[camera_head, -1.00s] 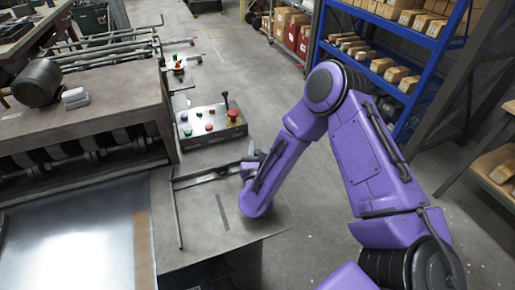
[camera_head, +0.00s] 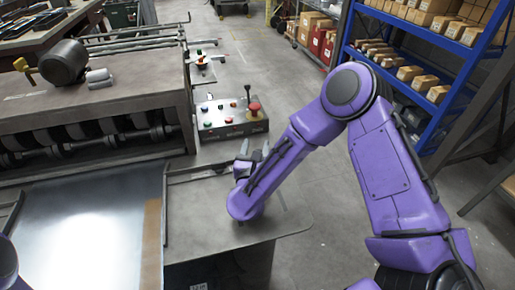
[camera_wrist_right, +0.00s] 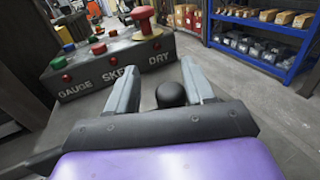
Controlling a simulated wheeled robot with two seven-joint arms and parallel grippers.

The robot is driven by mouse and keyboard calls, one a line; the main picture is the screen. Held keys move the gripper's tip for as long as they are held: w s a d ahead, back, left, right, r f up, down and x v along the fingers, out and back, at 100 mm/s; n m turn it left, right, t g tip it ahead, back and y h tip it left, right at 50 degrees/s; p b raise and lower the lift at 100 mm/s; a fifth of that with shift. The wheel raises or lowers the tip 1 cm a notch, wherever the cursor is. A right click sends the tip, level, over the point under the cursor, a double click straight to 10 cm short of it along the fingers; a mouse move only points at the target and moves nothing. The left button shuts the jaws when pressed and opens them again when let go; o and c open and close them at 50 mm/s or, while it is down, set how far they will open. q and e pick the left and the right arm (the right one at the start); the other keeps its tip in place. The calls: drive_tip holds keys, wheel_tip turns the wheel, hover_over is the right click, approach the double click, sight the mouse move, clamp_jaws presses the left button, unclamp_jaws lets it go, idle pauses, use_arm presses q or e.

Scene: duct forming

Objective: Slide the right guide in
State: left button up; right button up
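The right guide (camera_head: 166,205) is a thin dark bar along the right edge of the shiny metal sheet (camera_head: 85,230), close beside its brown border strip. A dark rail (camera_head: 200,171) runs from the guide's far end toward my right gripper (camera_head: 250,162). In the right wrist view, this gripper (camera_wrist_right: 160,85) is open, with a round black knob (camera_wrist_right: 171,94) between its fingers. A gap shows on the knob's left; contact on its right is unclear. The knob's base is hidden. Only a purple bit of my left arm shows at lower left.
The control box (camera_head: 229,119) with coloured buttons and a red knob stands just behind my right gripper. The rollers (camera_head: 80,135) lie behind the sheet. The table's right corner (camera_head: 290,222) is clear. Blue shelving (camera_head: 440,70) stands beyond my right arm.

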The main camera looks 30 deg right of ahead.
drive_tip(key=shift+s+d, duration=0.15)
drive_tip(key=shift+d, duration=0.15)
drive_tip(key=b+v, duration=0.2)
drive_tip(key=v, duration=0.8)
drive_tip(key=shift+s+a, duration=0.15)
drive_tip(key=shift+a, duration=0.05)
